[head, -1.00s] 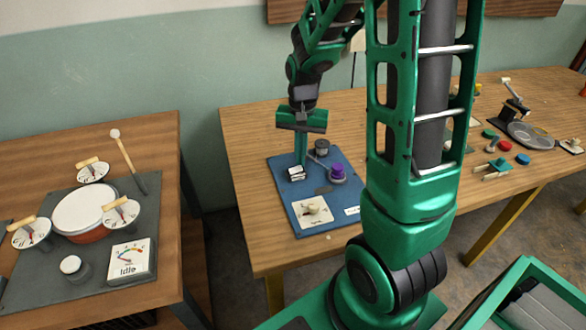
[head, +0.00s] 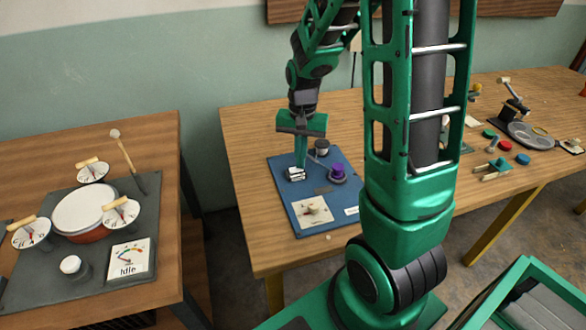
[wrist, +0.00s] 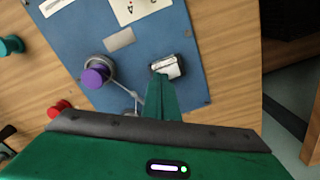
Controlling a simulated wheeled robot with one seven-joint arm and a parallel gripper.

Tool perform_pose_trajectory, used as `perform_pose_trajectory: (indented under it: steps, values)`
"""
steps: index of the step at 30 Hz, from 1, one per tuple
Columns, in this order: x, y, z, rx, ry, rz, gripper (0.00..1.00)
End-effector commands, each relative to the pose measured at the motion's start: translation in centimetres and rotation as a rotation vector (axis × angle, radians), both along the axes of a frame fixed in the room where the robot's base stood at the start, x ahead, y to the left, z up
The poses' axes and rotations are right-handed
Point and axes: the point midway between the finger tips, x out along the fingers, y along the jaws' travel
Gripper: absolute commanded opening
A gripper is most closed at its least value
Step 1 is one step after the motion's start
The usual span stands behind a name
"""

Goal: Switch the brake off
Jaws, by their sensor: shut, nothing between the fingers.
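A blue board (head: 289,194) lies on the wooden table. Near its left edge is a small white-and-dark switch (head: 296,174), which also shows in the wrist view (wrist: 169,67). I cannot read any brake label on it. My gripper (head: 301,167) points down with its green fingers shut and empty. In the wrist view the fingertips (wrist: 158,79) are right at the switch's edge, seeming to touch or nearly touch it. The fingers hide part of the switch, so its position is unclear.
A purple knob (head: 337,171) on a grey base stands beside the switch, with a dark round knob (head: 322,147) behind it. A white dial card (head: 312,212) is at the board's front. A separate table at left holds a drum (head: 84,208) and gauges.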

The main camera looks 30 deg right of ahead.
Motion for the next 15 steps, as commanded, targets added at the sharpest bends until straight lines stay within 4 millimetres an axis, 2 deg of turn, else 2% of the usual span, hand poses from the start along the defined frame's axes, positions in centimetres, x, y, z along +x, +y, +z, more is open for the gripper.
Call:
perform_pose_trajectory:
  steps: [8, 15]
  values:
    - [0.0, 0.0, -0.1, 0.0, 0.0, 0.001, 0.0]
    - [0.1, 0.0, 1.4, 0.0, -0.003, 0.001, 0.0]
